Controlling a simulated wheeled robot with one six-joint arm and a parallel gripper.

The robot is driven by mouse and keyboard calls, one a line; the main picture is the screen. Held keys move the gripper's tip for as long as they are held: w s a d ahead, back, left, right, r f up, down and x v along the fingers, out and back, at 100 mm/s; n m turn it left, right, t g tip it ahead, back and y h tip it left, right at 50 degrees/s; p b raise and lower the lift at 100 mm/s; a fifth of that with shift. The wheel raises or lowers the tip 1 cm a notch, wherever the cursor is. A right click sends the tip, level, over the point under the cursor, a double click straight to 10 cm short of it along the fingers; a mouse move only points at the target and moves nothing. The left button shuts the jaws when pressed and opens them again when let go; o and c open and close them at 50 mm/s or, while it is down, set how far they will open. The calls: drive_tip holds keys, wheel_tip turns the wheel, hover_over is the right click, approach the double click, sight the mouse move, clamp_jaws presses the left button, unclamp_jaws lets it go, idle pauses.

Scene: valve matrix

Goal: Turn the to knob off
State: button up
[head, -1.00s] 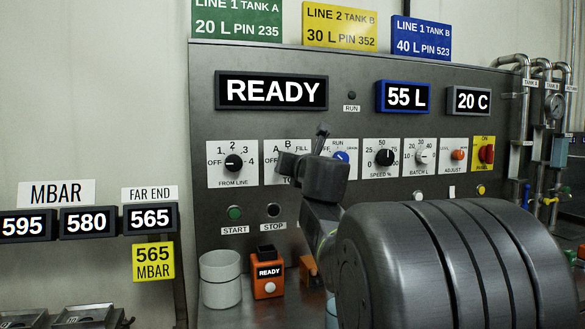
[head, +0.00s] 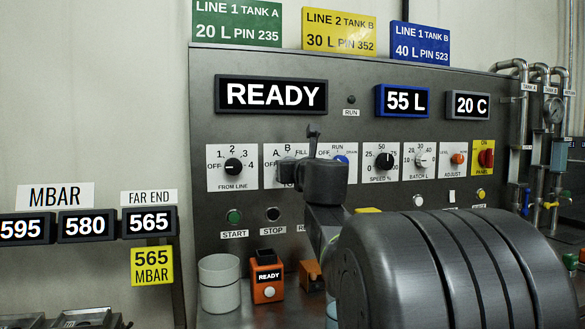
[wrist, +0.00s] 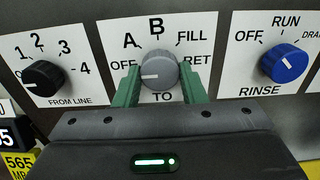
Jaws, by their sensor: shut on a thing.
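The TO knob (wrist: 160,71) is a round grey knob on a white plate marked OFF, A, B, FILL and RET, in the middle of the wrist view. Its white pointer mark faces left, to the OFF side. My gripper (wrist: 159,84) has its two green fingers on the knob's left and right sides, shut on it. In the head view my dark gripper (head: 312,172) is in front of the TO plate (head: 270,154) and hides the knob.
The black FROM LINE knob (wrist: 43,78) is to the left and the blue RINSE knob (wrist: 290,65) to the right, both clear of the fingers. START (head: 234,216) and STOP (head: 273,214) buttons sit below. An orange READY box (head: 267,283) and a white cup (head: 220,290) stand beneath.

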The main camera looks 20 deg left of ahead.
drive_tip(key=o, duration=1)
drive_tip(key=p+v, duration=0.1)
drive_tip(key=v, duration=1.3)
drive_tip(key=shift+p, duration=0.3)
drive_tip(key=shift+w, duration=0.1)
drive_tip(key=b+x, duration=0.1)
drive_tip(key=x, duration=1.2)
drive_tip(key=shift+w+a, duration=0.3)
